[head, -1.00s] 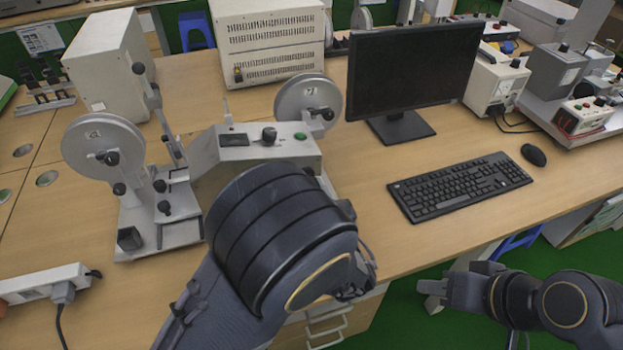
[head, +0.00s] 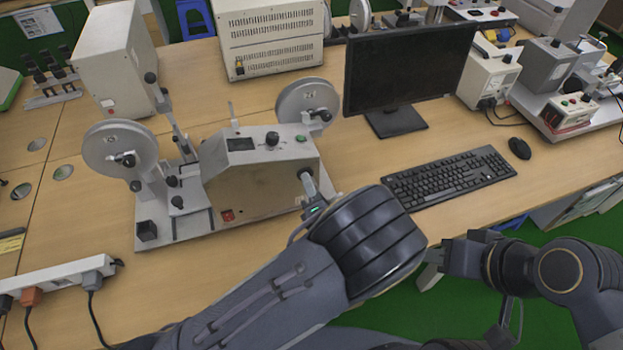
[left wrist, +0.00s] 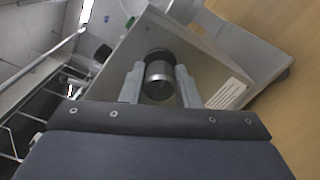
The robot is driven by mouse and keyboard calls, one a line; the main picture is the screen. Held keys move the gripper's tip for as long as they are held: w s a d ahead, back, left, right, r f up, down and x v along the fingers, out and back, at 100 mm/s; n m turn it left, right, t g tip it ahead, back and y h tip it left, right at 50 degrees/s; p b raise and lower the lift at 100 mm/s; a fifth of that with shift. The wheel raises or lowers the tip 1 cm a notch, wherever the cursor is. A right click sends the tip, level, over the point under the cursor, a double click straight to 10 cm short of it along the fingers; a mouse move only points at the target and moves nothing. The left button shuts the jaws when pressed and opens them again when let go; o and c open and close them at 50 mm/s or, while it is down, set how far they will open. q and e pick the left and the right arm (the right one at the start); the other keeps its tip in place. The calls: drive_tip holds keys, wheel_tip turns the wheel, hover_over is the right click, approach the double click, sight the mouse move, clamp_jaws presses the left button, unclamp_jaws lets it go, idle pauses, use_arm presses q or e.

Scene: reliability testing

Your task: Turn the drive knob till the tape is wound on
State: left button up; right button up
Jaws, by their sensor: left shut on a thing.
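The tape machine (head: 262,190) stands on the bench, a pale housing with a left reel (head: 112,140) and a right reel (head: 300,97), each a grey disc. The drive knob (head: 306,174), dark with a metallic cylinder, sticks out of the housing's front right. My left gripper (head: 312,190) is shut on this knob. In the left wrist view its two fingers (left wrist: 159,85) lie on either side of the knob's cylinder (left wrist: 159,78). I cannot make out the tape itself. My right gripper (head: 440,265) hangs beyond the bench's front edge; its fingers are unclear.
A monitor (head: 408,75), a keyboard (head: 450,178) and a mouse (head: 519,148) stand to the right of the machine. A power strip (head: 62,281) with plugs lies at the front left. Beige cabinets (head: 270,40) stand behind. Bare bench top lies in front of the machine.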

use_arm(q)
drive_tip(key=shift+m+p, duration=1.3)
drive_tip(key=shift+m, duration=0.9)
use_arm(e)
drive_tip(key=shift+r, duration=1.6)
use_arm(q)
drive_tip(key=shift+f, duration=0.1)
drive_tip(key=o, duration=1)
drive_tip(key=shift+c, duration=0.2)
drive_tip(key=shift+s, duration=0.15)
